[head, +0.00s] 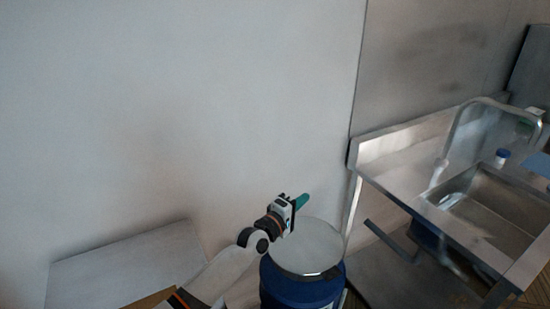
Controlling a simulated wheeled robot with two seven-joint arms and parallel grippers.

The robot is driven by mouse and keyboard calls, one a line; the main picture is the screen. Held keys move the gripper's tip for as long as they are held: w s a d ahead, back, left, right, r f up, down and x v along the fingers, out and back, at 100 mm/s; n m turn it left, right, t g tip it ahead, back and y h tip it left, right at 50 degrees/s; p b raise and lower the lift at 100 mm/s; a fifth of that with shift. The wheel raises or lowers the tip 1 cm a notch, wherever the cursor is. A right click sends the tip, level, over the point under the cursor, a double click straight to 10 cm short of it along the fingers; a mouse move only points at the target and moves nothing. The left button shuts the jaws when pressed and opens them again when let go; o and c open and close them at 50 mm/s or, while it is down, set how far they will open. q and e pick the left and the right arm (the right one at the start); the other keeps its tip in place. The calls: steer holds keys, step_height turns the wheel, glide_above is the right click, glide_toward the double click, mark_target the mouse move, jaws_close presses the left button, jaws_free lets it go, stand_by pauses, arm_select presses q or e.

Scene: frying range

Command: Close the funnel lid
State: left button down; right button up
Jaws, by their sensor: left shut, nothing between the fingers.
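The funnel lid (306,246) is a round, pale grey disc. It lies flat on top of a blue drum (300,291) at the bottom centre of the head view. No gap between lid and drum shows from this angle. My left gripper (302,200) is shut and empty, at the lid's far left edge, with its teal fingertips pointing up and to the right. I cannot tell whether it touches the lid. My left arm hides part of the lid's left side. My right gripper is not in the view.
A steel sink unit (452,190) with a basin and a curved faucet (480,102) stands to the right. A pale wall (180,110) rises behind the drum. A low flat-topped box (125,268) is at the lower left.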

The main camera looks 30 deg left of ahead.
arm_select(q)
steer(key=shift+s+d+f, duration=0.4)
steer(key=shift+d+f, duration=0.15)
steer(key=shift+d, duration=0.1)
steer(key=s+a+b, duration=0.1)
steer(key=s+a, duration=0.1)
steer(key=s, duration=0.9)
steer(key=shift+s+a, duration=0.25)
steer(key=shift+s, duration=0.15)
steer(key=shift+d+f, duration=0.1)
steer(key=shift+f, duration=0.05)
